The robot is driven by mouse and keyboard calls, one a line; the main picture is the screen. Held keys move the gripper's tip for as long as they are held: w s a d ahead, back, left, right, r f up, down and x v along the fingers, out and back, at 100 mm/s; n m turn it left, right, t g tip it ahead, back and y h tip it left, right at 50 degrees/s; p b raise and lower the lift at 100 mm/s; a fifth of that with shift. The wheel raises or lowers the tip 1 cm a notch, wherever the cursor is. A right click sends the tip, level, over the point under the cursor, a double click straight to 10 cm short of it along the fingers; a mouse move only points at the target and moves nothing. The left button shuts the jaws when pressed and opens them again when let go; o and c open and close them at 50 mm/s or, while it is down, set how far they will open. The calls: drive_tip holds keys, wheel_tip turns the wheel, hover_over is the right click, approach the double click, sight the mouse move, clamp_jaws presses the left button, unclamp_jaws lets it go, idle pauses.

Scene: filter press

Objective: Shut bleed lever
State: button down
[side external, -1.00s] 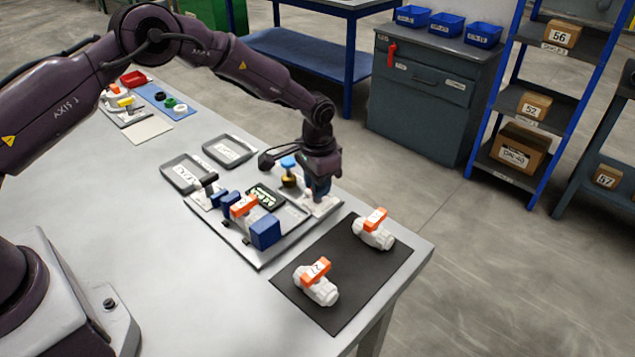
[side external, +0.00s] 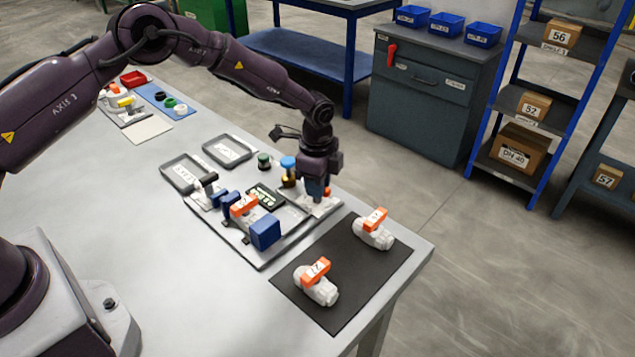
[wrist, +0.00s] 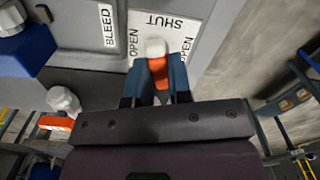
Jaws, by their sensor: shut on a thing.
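The bleed lever is a small orange lever (wrist: 158,72) with a white end, in the wrist view. My gripper (wrist: 160,82) is shut on it, one blue-grey finger on each side. Its white end lies by the plate lettering (wrist: 160,35), which reads SHUT at the top with OPEN on both sides. A BLEED label (wrist: 108,24) is to the left. In the side view my gripper (side external: 318,195) is low over the right end of the press plate, with a bit of orange beside the fingers. The fingers hide most of the lever there.
A white valve with an orange handle (side external: 243,206) sits between blue blocks (side external: 265,232) left of my gripper. Two more orange-handled valves (side external: 316,283) (side external: 373,230) lie on a black mat (side external: 340,262) near the table edge. Blue-topped (side external: 288,163) and green-topped (side external: 264,160) parts stand close behind.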

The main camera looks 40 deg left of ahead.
drive_tip(key=shift+m, duration=1.9)
drive_tip(key=c, duration=1)
unclamp_jaws()
drive_tip(key=shift+c, duration=0.2)
wheel_tip(320, 180, up, 13)
